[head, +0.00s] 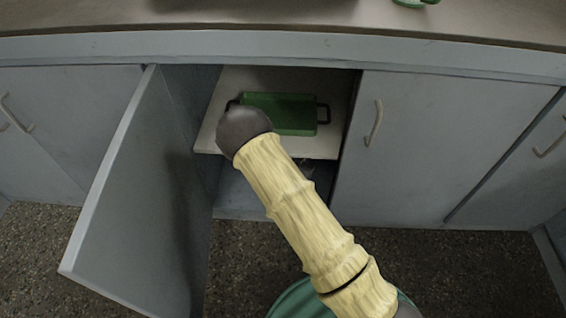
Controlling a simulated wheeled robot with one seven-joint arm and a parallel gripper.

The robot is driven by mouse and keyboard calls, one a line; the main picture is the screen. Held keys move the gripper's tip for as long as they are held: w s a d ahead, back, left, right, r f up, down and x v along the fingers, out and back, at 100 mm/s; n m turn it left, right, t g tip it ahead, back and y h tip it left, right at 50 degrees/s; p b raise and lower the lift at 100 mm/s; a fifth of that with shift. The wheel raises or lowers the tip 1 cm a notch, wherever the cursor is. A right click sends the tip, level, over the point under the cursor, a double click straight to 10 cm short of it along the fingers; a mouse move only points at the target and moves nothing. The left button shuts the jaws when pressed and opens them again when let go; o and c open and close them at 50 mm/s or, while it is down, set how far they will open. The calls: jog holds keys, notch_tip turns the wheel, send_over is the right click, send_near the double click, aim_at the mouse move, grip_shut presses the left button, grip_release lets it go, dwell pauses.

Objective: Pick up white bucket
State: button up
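No white bucket can be made out in the head view. My arm, in a pale yellow cover, reaches up from the lower right toward the open cabinet and ends in view at a dark rounded joint. My gripper cannot be seen; the arm may hide it. The arm also covers part of the cabinet's lower space, where a small dark shape (306,166) shows only partly and cannot be identified.
A green tray with dark handles (282,112) lies on the cabinet's pale shelf (240,82). The cabinet door (135,205) stands open at left. The right door (440,150) is shut. A countertop (300,42) runs above. Speckled floor (480,270) is clear at lower right.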

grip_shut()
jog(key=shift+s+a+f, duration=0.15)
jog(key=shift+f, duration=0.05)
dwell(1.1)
